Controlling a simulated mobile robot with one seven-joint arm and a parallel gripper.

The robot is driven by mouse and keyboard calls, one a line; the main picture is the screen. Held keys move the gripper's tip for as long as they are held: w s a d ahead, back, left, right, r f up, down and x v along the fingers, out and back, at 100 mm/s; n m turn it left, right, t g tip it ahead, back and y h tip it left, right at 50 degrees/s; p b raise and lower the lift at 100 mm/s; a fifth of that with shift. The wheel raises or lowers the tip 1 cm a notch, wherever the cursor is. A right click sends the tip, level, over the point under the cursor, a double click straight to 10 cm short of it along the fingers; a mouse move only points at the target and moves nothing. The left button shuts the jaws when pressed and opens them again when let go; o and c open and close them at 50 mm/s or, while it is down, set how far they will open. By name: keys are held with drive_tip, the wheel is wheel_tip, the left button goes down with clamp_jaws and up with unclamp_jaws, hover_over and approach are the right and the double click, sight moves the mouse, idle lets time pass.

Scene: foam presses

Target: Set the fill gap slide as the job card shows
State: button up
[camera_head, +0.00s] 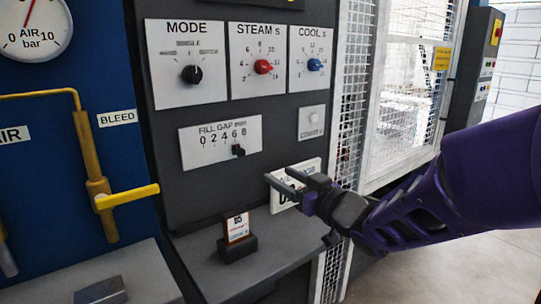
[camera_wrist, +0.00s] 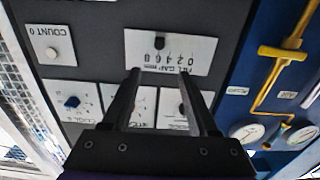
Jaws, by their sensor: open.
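The fill gap panel (camera_head: 220,142) is a white plate with a 0 to 8 scale on the dark press front. Its dark slide knob (camera_head: 238,150) stands towards the high end, around 6 to 8; I cannot tell the exact mark. In the wrist view the knob (camera_wrist: 159,43) shows upside down, beyond the fingertips. The job card (camera_head: 237,227) stands upright in a dark holder on the ledge; its writing is too small to read. My gripper (camera_head: 280,176) is open and empty, below and right of the knob, apart from it. Its fingers (camera_wrist: 158,73) point towards the panel.
Mode (camera_head: 191,74), steam (camera_head: 263,67) and cool (camera_head: 314,65) knobs sit above. A white button (camera_head: 311,118) is to the right. A white plate (camera_head: 288,195) is partly hidden behind my gripper. A yellow bleed lever (camera_head: 127,196) and mesh guard (camera_head: 352,90) flank the panel.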

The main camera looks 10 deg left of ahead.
sight(242, 153)
drive_tip(key=x, duration=1.7)
drive_tip(key=shift+w+d, duration=0.1)
clamp_jaws()
idle(0.7)
